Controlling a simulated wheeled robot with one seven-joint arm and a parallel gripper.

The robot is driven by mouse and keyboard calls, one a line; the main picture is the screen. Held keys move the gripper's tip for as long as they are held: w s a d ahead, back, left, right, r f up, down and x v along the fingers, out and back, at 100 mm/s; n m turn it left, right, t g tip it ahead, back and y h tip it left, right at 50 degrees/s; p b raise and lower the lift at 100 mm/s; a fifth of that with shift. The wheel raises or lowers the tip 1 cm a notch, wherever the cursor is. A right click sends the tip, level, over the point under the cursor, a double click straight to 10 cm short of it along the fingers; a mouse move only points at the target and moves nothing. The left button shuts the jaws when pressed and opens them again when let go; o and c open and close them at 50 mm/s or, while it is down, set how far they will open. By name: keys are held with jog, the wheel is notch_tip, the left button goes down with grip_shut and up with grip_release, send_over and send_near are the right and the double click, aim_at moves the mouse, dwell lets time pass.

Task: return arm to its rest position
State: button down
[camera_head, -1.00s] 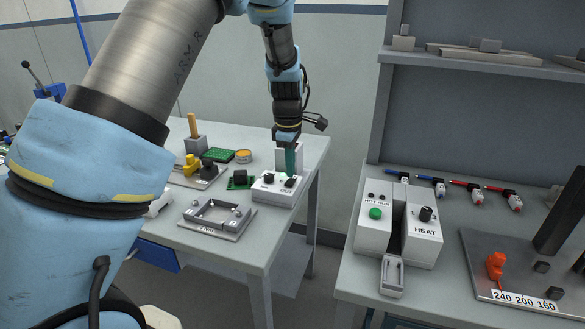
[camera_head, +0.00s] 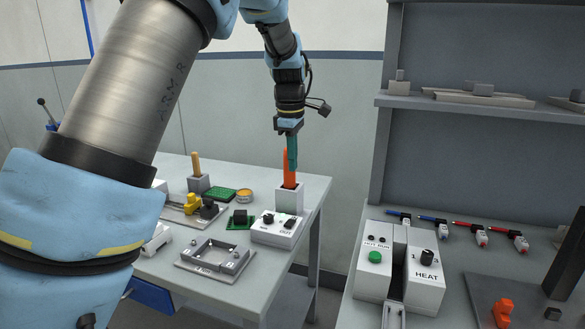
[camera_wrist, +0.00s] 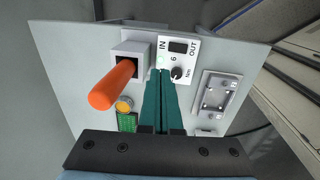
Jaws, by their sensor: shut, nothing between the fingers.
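My gripper (camera_head: 292,152) is above the back right part of the left table, with its teal fingers pointing down. It is shut and holds nothing. In the wrist view the two teal fingers (camera_wrist: 162,100) lie side by side over the table. An orange-handled tool (camera_head: 288,167) stands upright in a white holder (camera_head: 289,198), just behind or beside my fingertips. In the wrist view the orange handle (camera_wrist: 113,84) is left of the fingers and apart from them. My forearm covers the left part of the head view.
The right bench carries a HEAT unit (camera_head: 425,270) and an upper shelf (camera_head: 480,105).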

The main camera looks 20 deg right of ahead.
dwell(0.3)
jog(key=a+f+m, duration=0.3)
jog(key=a+m, duration=0.1)
jog(key=a, duration=1.4)
jog(key=s+a+f+m, duration=0.4)
jog(key=s+a+m, duration=0.2)
jog(key=s+a, duration=0.7)
jog(key=a, duration=0.4)
jog(key=shift+a+f+t+y, duration=0.2)
jog(key=shift+t+y, duration=0.1)
jog(key=shift+t, duration=0.1)
